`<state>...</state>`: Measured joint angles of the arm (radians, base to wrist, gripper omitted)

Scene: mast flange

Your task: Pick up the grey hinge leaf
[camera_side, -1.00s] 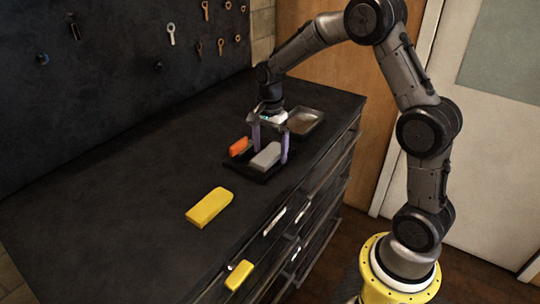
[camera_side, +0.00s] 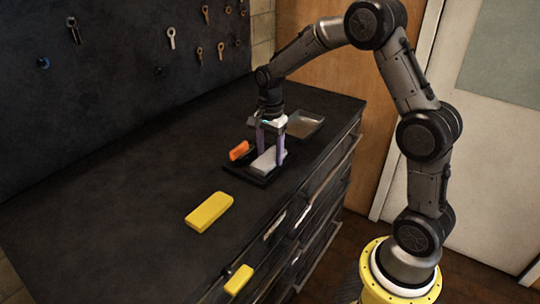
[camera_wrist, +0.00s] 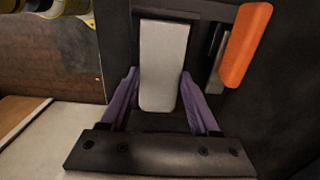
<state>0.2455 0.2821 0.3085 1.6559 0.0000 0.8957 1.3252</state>
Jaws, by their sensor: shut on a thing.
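The grey hinge leaf (camera_side: 268,159) is a pale rounded bar lying in a black tray (camera_side: 262,181) on the dark bench. In the wrist view the leaf (camera_wrist: 163,62) stretches away between my two purple fingers. My gripper (camera_side: 270,156) points down over the tray and its fingers are closed in on the leaf's two sides; it also shows in the wrist view (camera_wrist: 160,88). The leaf still appears low, in the tray; I cannot tell whether it touches the tray floor.
An orange-handled tool (camera_side: 239,150) lies in the same tray, left of the leaf, close to one finger. A grey metal tray (camera_side: 306,125) stands behind. A yellow block (camera_side: 209,211) lies on the clear front bench, and another yellow piece (camera_side: 239,279) is at the drawer edge.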

